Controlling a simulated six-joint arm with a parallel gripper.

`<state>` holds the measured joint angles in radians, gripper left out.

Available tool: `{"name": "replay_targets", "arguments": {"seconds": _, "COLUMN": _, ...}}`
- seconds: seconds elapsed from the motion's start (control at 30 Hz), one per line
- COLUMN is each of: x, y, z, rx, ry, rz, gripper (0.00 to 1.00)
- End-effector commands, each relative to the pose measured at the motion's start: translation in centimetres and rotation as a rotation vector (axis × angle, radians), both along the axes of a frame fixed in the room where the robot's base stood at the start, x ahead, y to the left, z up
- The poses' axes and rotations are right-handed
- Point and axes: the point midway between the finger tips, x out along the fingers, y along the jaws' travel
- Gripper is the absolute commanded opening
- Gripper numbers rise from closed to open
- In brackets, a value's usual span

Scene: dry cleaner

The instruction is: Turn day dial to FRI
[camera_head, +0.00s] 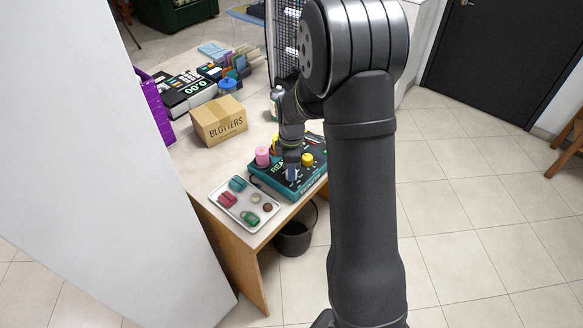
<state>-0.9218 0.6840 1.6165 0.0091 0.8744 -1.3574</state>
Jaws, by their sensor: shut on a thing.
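A teal control box (264,181) with a dark top sits at the front right of the table. A pink knob (262,156) and a yellow knob (307,159) stand up from its top. The dial's pointer and day marks are too small and covered to read. My arm covers part of the box's back side.
A white tray (238,224) with several small coloured items lies left of the box at the table's front edge. A "BLOTTERS" carton (219,121) stands behind. A cash register (187,93) is at the far left. A dark bin (294,238) stands on the floor below.

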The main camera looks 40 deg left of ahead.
Motion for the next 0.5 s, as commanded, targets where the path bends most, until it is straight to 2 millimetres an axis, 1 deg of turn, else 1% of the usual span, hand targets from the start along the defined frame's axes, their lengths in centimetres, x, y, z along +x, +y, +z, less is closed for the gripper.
{"name": "replay_targets", "arguments": {"seconds": 0.5, "x": -0.01, "y": -0.03, "z": 0.09, "rx": 0.001, "ry": -0.001, "rz": -0.490, "gripper": 0.08}}
